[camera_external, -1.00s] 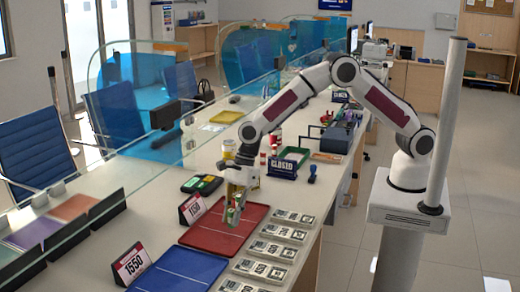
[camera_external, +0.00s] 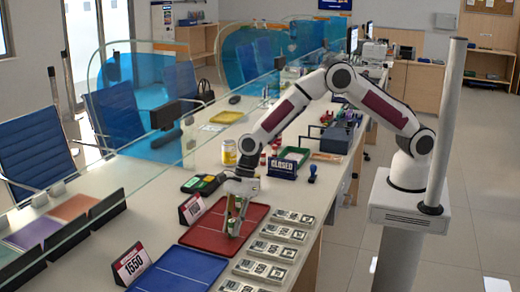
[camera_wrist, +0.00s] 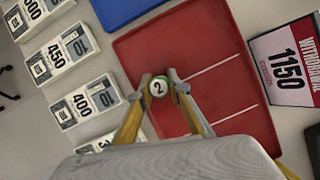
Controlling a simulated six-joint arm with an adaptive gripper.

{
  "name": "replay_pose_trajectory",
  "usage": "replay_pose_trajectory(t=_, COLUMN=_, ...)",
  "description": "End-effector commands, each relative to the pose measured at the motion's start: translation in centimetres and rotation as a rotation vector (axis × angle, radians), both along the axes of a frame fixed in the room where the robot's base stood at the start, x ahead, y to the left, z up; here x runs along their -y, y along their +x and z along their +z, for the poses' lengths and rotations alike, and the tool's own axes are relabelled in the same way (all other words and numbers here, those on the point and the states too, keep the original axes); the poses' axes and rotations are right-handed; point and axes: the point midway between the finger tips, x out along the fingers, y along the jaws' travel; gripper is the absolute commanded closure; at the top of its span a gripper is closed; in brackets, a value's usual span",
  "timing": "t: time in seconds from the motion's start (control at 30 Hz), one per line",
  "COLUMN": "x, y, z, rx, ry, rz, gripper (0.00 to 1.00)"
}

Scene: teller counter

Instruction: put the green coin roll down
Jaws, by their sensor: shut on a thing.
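The green coin roll (camera_external: 231,229) is between the fingers of my gripper (camera_external: 234,224), upright over the red tray. In the wrist view its round end, marked 2 (camera_wrist: 158,87), shows between the two fingertips (camera_wrist: 158,80). The gripper is shut on it. The red tray (camera_external: 198,236) has thin white lines and also fills the middle of the wrist view (camera_wrist: 145,45). The roll's lower end is at or just above the tray floor; I cannot tell whether it touches. No other roll shows in the red tray.
A blue tray (camera_external: 178,271) lies in front of the red one. Stacks of labelled banknotes (camera_external: 273,252) line the right side. A price sign marked 1150 (camera_wrist: 288,58) stands left of the tray, near a card terminal (camera_external: 203,184). A glass screen runs along the counter.

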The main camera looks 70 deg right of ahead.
Motion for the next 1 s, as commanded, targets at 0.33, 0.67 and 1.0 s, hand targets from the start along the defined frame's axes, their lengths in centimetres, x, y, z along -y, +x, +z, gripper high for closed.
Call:
replay_pose_trajectory(t=0.33, x=0.0, y=0.0, z=-0.3, rx=0.000, ry=0.000, rz=0.001, gripper=0.72)
replay_pose_trajectory(t=0.67, x=0.0, y=0.0, z=-0.2, rx=0.000, ry=0.000, rz=0.001, gripper=0.66)
replay_pose_trajectory(t=1.0, x=0.3, y=0.0, z=0.8, rx=0.002, ry=0.000, rz=0.000, gripper=0.66)
